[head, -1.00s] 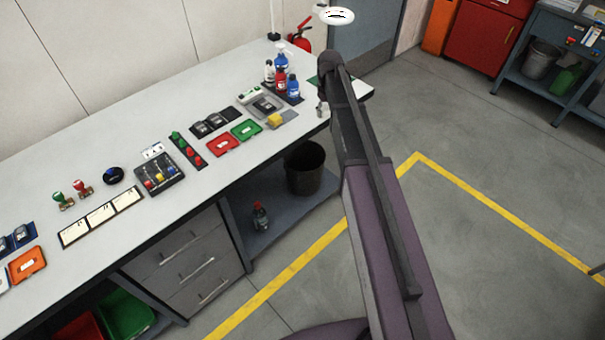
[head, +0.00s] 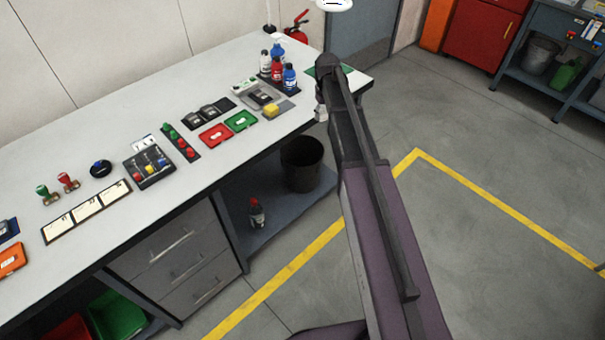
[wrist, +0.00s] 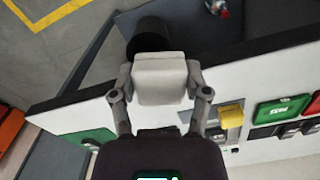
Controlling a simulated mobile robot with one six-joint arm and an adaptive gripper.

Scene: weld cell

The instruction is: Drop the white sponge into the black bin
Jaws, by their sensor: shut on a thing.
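The white sponge (wrist: 160,84) is held between the two fingers of my gripper (wrist: 162,72) in the wrist view. In the head view my arm hides most of the gripper; a small pale piece shows beside the arm at the bench edge, and I cannot tell whether it is sponge or finger. The black bin (head: 302,165) stands upright on the low shelf under the bench's right end. In the wrist view the bin (wrist: 151,36) shows just beyond the sponge, which hides part of it. The sponge is apart from the bin's inside.
The white-topped bench (head: 215,95) carries bottles (head: 278,70), a yellow block (head: 271,111), red and green trays and switches near its front edge. A small bottle (head: 257,213) stands on the low shelf left of the bin. The floor to the right is clear.

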